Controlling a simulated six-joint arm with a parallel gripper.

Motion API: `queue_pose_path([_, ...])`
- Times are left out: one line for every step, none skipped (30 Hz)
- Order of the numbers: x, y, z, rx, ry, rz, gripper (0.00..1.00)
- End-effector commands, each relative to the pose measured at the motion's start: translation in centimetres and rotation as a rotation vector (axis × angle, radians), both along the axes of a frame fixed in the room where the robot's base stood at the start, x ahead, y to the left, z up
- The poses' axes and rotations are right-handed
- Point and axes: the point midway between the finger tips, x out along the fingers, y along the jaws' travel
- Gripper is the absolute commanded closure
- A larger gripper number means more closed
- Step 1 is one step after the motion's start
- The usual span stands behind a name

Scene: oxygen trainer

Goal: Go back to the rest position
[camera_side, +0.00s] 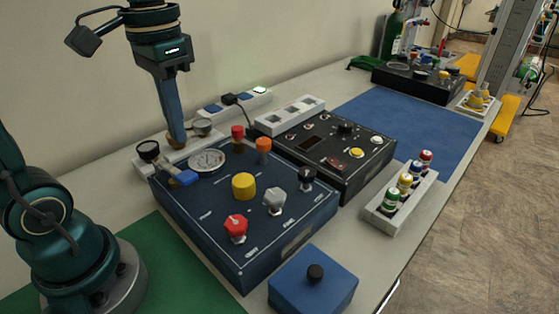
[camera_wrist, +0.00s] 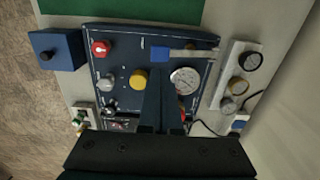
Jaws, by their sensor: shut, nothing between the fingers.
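My gripper (camera_side: 177,140) points straight down, its fingers together and empty. In the side view its tips show at the back edge of the dark blue panel box (camera_side: 265,235), left of a round gauge (camera_side: 207,161) and in front of the gauge rack. Whether they touch anything there I cannot tell. In the wrist view my gripper (camera_wrist: 159,68) reaches up from the bottom over the panel, between the yellow knob (camera_wrist: 139,78) and the gauge (camera_wrist: 184,80). A lever with a blue handle (camera_wrist: 160,54) lies beyond the tips. The fingers hide part of the panel.
A black control box (camera_side: 345,180) stands behind the panel box. A white rack of small bottles (camera_side: 376,218) and a blue box with a black knob (camera_side: 335,295) are near the table's front edge. The blue mat (camera_side: 440,135) is mostly clear.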

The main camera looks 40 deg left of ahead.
Motion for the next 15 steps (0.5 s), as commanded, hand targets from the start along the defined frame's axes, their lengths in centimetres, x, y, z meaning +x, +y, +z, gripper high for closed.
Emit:
queue_pose_path([0.03,0.01,0.37,0.000,-0.001,0.000,1.00])
queue_pose_path([0.02,0.00,0.51,0.000,-0.001,0.000,1.00])
queue_pose_path([0.00,0.00,0.65,0.000,-0.001,0.000,1.00])
queue_pose_path([-0.01,0.00,0.72,0.000,0.000,0.000,1.00])
queue_pose_path([-0.03,-0.01,0.77,0.000,0.000,0.000,1.00])
queue_pose_path([-0.04,-0.01,0.79,0.000,0.001,0.000,1.00])
queue_pose_path([-0.04,-0.01,0.79,0.000,0.001,0.000,1.00])
queue_pose_path([-0.05,-0.01,0.78,0.000,0.001,0.000,1.00])
queue_pose_path([-0.05,-0.01,0.77,0.000,0.001,0.000,1.00])
queue_pose_path([-0.04,-0.01,0.77,0.000,0.001,0.000,1.00])
queue_pose_path([-0.04,-0.01,0.77,0.000,0.001,0.000,1.00])
queue_pose_path([-0.04,-0.03,0.76,0.000,0.001,-0.001,1.00])
queue_pose_path([-0.05,-0.09,0.80,0.000,-0.001,-0.004,1.00])
queue_pose_path([-0.06,-0.19,0.92,0.002,-0.007,-0.009,1.00])
queue_pose_path([-0.13,-0.35,1.18,0.005,-0.021,-0.016,1.00])
